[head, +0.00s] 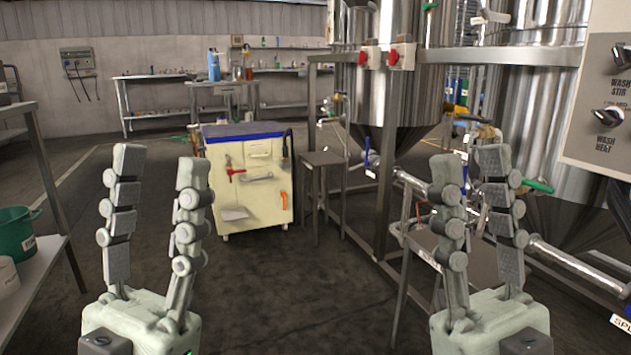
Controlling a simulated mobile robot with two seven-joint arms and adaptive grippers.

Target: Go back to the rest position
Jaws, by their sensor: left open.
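My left gripper (157,172) points up in the lower left of the head view. Its two fingers stand well apart with nothing between them. My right gripper (467,172) points up in the lower right, in front of the tanks. Its two fingers are apart, with a narrower gap than the left one, and nothing is held between them. Both grippers are raised above the floor and touch nothing that I can see.
A cream cart (247,180) with a blue-edged top stands ahead. Steel tanks (540,110) on a frame and a control panel (608,85) fill the right. A green bucket (14,233) is on a shelf at left. The floor (300,270) between is clear.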

